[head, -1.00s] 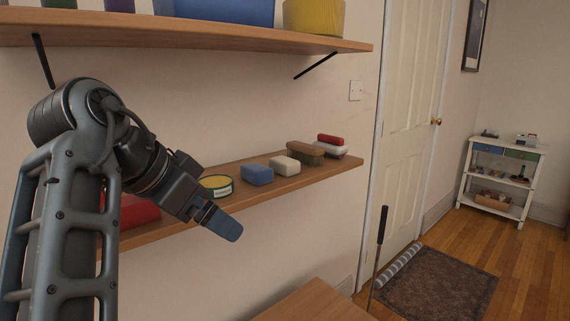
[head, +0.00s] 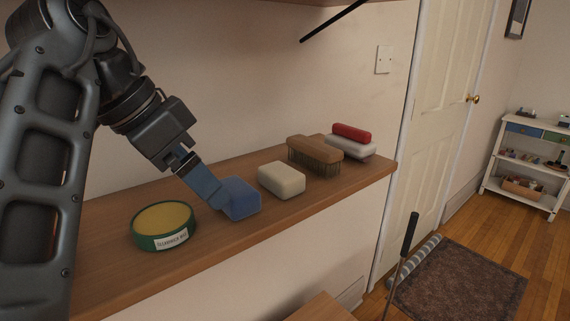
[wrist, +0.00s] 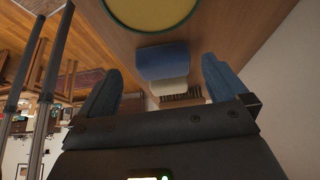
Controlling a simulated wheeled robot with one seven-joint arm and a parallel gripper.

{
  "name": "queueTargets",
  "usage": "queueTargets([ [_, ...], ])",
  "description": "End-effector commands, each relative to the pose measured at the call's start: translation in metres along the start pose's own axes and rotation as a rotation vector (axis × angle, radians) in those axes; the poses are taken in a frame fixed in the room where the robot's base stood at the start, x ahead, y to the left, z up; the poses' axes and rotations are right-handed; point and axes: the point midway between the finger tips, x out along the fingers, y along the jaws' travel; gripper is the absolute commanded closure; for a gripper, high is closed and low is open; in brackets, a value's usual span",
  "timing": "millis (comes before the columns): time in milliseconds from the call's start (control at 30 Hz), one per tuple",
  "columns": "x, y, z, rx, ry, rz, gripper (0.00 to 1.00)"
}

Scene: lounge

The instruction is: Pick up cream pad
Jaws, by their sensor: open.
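The cream pad (head: 282,180) lies flat on the lower wooden shelf, between a blue pad (head: 240,197) and a wooden brush. In the wrist view the cream pad (wrist: 172,87) shows partly behind the blue pad (wrist: 163,60), between my spread fingers. My gripper (head: 213,200) is open and empty, its blue fingers overlapping the left side of the blue pad in the head view. I cannot tell whether they touch it. The wrist view shows my gripper's two fingers (wrist: 160,70) wide apart.
A round green tin with a yellow top (head: 164,225) stands left of the blue pad. Right of the cream pad are the bristled brush (head: 315,154) and a white pad (head: 350,147) with a red piece (head: 352,132) on it. The lower shelf's (head: 230,246) front strip is clear.

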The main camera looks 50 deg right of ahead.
Motion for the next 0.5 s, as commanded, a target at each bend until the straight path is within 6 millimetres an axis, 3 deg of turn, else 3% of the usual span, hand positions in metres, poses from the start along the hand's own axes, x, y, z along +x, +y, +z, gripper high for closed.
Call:
queueTargets([
  [167,0.01,0.0,-0.017,0.005,0.0,0.0,0.0],
  [500,0.043,0.0,-0.075,0.005,-0.002,0.0,0.0],
])
